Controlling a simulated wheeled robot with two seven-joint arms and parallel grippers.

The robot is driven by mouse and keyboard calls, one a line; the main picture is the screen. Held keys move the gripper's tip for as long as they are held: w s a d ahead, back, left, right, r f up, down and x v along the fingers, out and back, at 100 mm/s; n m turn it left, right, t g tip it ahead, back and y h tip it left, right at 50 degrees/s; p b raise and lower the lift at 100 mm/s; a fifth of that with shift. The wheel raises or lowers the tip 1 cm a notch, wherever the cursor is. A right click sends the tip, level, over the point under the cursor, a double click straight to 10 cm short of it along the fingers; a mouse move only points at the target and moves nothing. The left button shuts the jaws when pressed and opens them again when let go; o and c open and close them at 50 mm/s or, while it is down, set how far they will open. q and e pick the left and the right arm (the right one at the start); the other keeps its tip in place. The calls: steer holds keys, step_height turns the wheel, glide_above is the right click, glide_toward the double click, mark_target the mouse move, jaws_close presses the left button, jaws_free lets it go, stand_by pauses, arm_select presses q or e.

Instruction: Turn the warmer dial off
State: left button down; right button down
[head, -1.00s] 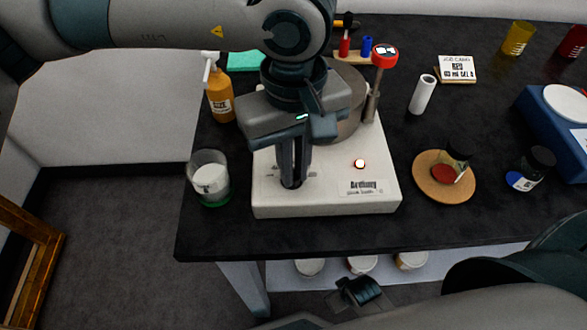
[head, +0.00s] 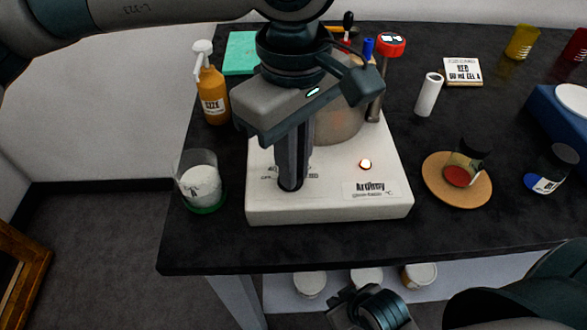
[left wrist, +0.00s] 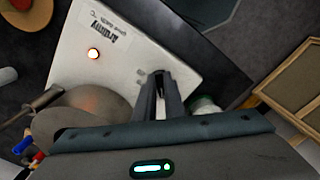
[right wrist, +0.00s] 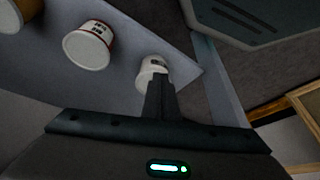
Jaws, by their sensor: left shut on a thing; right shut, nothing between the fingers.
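The white warmer (head: 335,205) stands near the table's front edge, with a metal pot (head: 338,125) at its back. Its indicator light (head: 365,164) glows; it also glows in the left wrist view (left wrist: 93,54). My left gripper (head: 291,184) points down at the front left of the warmer's top, shut on the dark dial. The fingers hide most of the dial, so its setting cannot be read. The fingertips also show in the left wrist view (left wrist: 160,82). My right gripper (head: 372,308) is shut and empty, low in front of the table; its fingers show in the right wrist view (right wrist: 157,88).
A glass of white material (head: 200,186) and an orange pump bottle (head: 213,98) stand left of the warmer. A cork mat (head: 457,193) with a jar lies to the right. White tubs (right wrist: 88,45) sit on the lower shelf.

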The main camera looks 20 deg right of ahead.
arm_select(q)
steer(key=n+b, duration=0.4)
steer(key=shift+w+d+f, duration=0.1)
steer(key=shift+w, duration=0.05)
steer(key=shift+n+b, duration=1)
steer(key=shift+b, duration=0.05)
steer(key=shift+r, duration=0.2)
arm_select(e)
steer(key=w+a+r+t+y, duration=0.3)
steer(key=w+a+r+t, duration=0.4)
steer(key=w+a+t, duration=0.1)
steer(key=shift+w+a+n+y, duration=0.15)
steer(key=shift+a+n+y, duration=0.15)
steer(key=shift+a+y, duration=0.1)
steer(key=shift+r, duration=0.1)
arm_select(q)
steer(key=c, duration=1.8)
jaws_free()
steer(key=shift+c, duration=0.2)
steer(key=shift+f, duration=0.1)
